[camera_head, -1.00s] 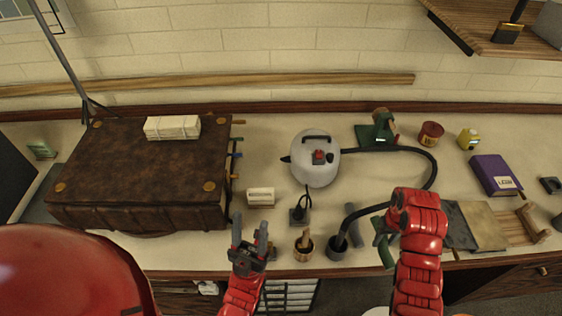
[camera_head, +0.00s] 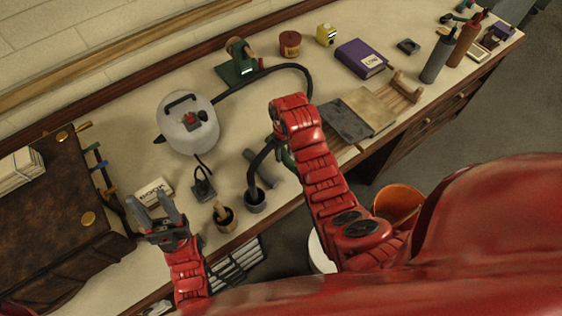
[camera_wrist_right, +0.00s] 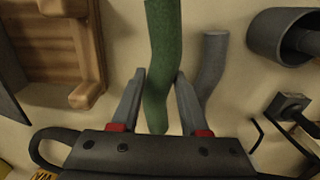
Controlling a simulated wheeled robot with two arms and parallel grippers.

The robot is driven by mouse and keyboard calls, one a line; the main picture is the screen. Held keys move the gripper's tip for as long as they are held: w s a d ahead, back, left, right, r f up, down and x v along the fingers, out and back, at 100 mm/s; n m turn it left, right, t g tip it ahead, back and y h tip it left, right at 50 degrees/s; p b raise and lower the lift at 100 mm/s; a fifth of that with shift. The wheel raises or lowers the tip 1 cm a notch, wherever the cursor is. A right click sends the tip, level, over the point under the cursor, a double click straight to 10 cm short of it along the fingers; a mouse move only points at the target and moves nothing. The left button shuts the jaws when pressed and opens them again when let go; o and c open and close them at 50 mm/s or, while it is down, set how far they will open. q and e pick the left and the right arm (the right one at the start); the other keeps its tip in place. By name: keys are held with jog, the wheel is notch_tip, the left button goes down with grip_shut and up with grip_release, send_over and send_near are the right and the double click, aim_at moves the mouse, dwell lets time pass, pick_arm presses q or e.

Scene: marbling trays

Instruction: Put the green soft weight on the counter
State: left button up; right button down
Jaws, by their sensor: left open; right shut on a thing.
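The green soft weight (camera_wrist_right: 161,60) is a long, slightly bent green roll. In the right wrist view it runs between the two fingers of my right gripper (camera_wrist_right: 161,78), which is shut on it. In the head view only a bit of the weight (camera_head: 287,158) shows beside my right arm, which hides that gripper. I cannot tell whether the weight touches the cream counter (camera_head: 335,82). My left gripper (camera_head: 155,207) is open and empty near the counter's front edge, left of a small cup.
A grey soft weight (camera_head: 262,170) lies beside the green one, near a dark cup (camera_head: 255,199) with a hose. A wooden rack (camera_head: 403,88) and grey board (camera_head: 346,122) lie to the right. An orange bucket (camera_head: 398,202) stands below.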

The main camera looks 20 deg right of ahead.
aim_at(284, 159)
jog(key=shift+w+f+p, duration=0.1)
jog(key=shift+f+p, duration=0.15)
jog(key=shift+p, duration=0.15)
jog(key=shift+f+p, duration=0.45)
jog(key=shift+f, duration=0.5)
jog(key=shift+f+p, duration=0.3)
jog(key=shift+f, duration=0.75)
jog(key=shift+f, duration=0.1)
jog(key=shift+c, duration=2.1)
grip_release()
